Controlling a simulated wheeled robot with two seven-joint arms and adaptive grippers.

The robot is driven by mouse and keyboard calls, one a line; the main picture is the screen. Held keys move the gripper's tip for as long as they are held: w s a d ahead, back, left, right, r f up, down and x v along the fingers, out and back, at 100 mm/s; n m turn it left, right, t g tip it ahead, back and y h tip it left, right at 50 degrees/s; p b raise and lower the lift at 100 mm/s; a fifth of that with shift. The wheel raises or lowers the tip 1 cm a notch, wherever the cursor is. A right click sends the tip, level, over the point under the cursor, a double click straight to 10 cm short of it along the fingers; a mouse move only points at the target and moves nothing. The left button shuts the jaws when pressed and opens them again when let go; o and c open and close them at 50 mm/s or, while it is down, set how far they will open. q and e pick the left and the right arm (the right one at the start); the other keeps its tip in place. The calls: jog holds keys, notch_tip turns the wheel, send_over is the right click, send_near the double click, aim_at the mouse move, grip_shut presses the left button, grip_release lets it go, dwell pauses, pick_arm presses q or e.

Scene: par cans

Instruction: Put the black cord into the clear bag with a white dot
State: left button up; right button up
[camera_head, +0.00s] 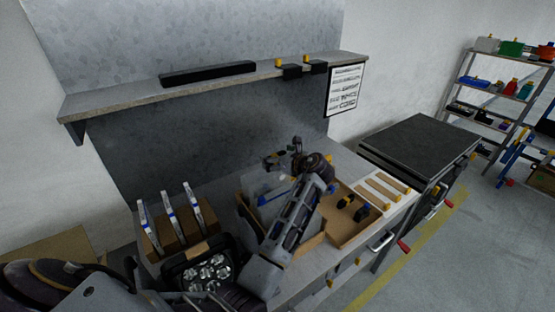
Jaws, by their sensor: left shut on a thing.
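My left gripper (287,160) is above the cardboard organiser on the bench, its arm reaching up from the bottom of the picture. It is shut on a small dark thing with an orange-yellow part, which looks like the black cord (272,161). More black things with yellow parts (345,201) lie in the right compartment of the cardboard tray (335,236). A pale, clear bag (262,183) shows left of the gripper, with a blue strip near it. My arm hides part of it, and I cannot make out a white dot. My right gripper is not in view.
A black par can (207,270) with several lenses stands at the bench's front left, beside a brown holder (172,235) with upright white-and-blue pieces. A shelf (215,85) overhangs the bench. Wooden strips (380,192) lie right. A dark-topped cabinet (420,145) stands beyond.

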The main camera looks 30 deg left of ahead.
aim_at(278, 172)
pick_arm(q)
jog(key=shift+s+d+f, duration=0.1)
jog(key=shift+s+f, duration=0.1)
jog(key=shift+f, duration=0.95)
jog(key=shift+c, duration=0.7)
jog(key=shift+f, duration=0.1)
jog(key=shift+w+f, duration=0.1)
jog(key=shift+f, duration=0.3)
grip_shut()
jog(key=shift+w+a+f, duration=0.2)
jog(key=shift+w+f, duration=0.05)
jog(key=shift+f, duration=0.15)
jog(key=shift+s+d+f, duration=0.1)
jog(key=shift+s+d, duration=0.05)
jog(key=shift+f, duration=0.2)
